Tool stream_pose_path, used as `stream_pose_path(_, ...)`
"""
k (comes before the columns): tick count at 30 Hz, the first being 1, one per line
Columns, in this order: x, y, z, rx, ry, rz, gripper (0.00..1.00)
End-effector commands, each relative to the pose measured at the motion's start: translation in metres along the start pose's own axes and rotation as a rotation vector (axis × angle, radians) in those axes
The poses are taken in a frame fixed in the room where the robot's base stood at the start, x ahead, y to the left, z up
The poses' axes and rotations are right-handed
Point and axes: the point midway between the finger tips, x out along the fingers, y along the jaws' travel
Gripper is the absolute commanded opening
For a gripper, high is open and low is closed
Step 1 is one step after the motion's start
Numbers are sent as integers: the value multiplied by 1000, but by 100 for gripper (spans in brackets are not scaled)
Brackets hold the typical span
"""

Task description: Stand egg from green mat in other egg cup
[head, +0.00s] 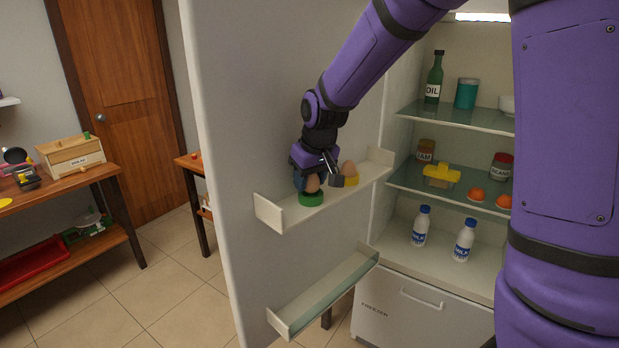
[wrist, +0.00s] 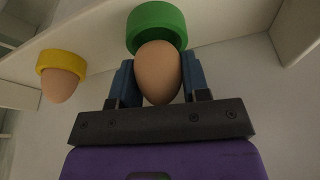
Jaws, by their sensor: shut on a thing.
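My gripper (head: 318,181) is shut on a brown egg (head: 312,184) above the fridge door's upper shelf. In the wrist view this egg (wrist: 158,72) sits upright between my blue fingers. Its lower end is at the opening of the green egg cup (head: 311,199), which also shows in the wrist view (wrist: 156,25). I cannot tell whether it bears on the cup. A yellow egg cup (head: 351,181) stands to the right on the same shelf, holding another brown egg (head: 349,168). No green mat is clearly visible.
The door shelf (head: 275,213) has raised end walls. A lower door shelf (head: 330,290) is empty. Inside the fridge are milk bottles (head: 421,226), jars, a yellow lidded dish (head: 441,175) and oranges (head: 477,194). A side table (head: 80,190) stands at the left.

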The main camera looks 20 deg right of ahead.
Motion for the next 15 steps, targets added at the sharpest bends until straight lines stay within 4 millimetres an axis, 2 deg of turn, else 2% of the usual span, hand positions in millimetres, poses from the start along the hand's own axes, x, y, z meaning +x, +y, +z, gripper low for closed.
stream_pose_path(15,5,0,2,0,-1,0,27)
